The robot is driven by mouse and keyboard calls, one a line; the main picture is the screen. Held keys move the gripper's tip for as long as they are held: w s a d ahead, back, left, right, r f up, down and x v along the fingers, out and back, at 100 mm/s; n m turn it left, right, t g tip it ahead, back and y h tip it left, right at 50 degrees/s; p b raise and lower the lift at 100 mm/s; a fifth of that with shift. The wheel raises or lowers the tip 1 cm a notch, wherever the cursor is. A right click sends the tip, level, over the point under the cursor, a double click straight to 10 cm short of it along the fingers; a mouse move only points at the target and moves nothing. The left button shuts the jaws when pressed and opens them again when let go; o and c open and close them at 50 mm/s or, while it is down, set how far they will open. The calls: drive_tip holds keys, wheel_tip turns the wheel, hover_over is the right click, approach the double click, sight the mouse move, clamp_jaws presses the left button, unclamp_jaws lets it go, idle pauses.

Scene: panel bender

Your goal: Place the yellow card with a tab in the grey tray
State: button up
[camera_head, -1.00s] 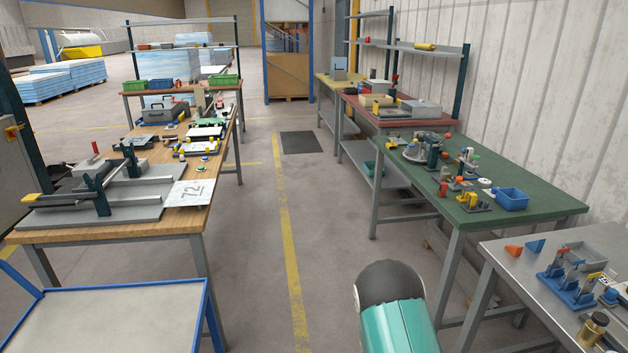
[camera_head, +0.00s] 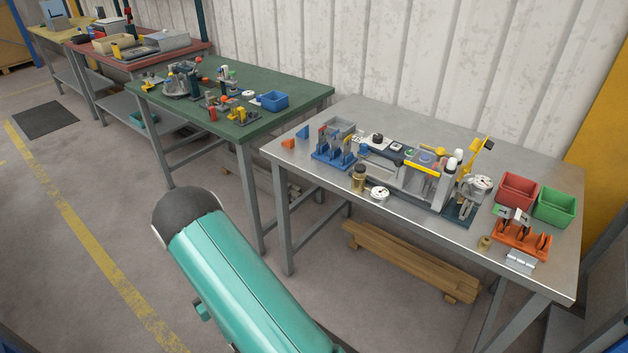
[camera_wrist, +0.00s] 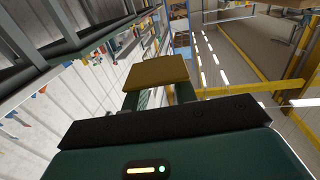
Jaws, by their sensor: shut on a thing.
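In the wrist view, my gripper (camera_wrist: 158,85) is shut on a flat yellow-brown card (camera_wrist: 157,69), which sticks out beyond the fingers. I cannot make out its tab. The card and my gripper do not show in the head view, where only my teal arm link is seen.
The steel table (camera_head: 450,256) also holds the blue rack (camera_head: 333,152), a grey fixture, a red bin (camera_head: 517,192), a green bin (camera_head: 556,205) and an orange rack (camera_head: 522,236). A green table (camera_head: 290,97) stands to its left. Wooden beams (camera_head: 410,262) lie underneath.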

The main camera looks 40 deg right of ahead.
drive_tip(key=s+d+r+m+g+h, duration=0.15)
drive_tip(key=d+r+m+h, duration=0.35)
drive_tip(key=d, duration=0.8)
drive_tip(key=s+d+r+m+g+h, duration=0.1)
drive_tip(key=d+r+m+g+h, duration=0.2)
drive_tip(key=d+r+h, duration=0.7)
drive_tip(key=s+d+r+m+g+h, duration=0.1)
drive_tip(key=s+d+r+m+g, duration=0.1)
drive_tip(key=s+d, duration=0.4)
drive_tip(key=s+d+r+m+g+h, duration=0.1)
drive_tip(key=s+d+r+m+g, duration=0.1)
drive_tip(key=s+d+g, duration=0.3)
drive_tip(key=s+d+r+m+g, duration=0.3)
drive_tip(key=s+d, duration=0.4)
drive_tip(key=d, duration=0.4)
drive_tip(key=shift+m+g+h, duration=0.35)
drive_tip(key=shift+m+h, duration=0.05)
drive_tip(key=shift+m, duration=0.2)
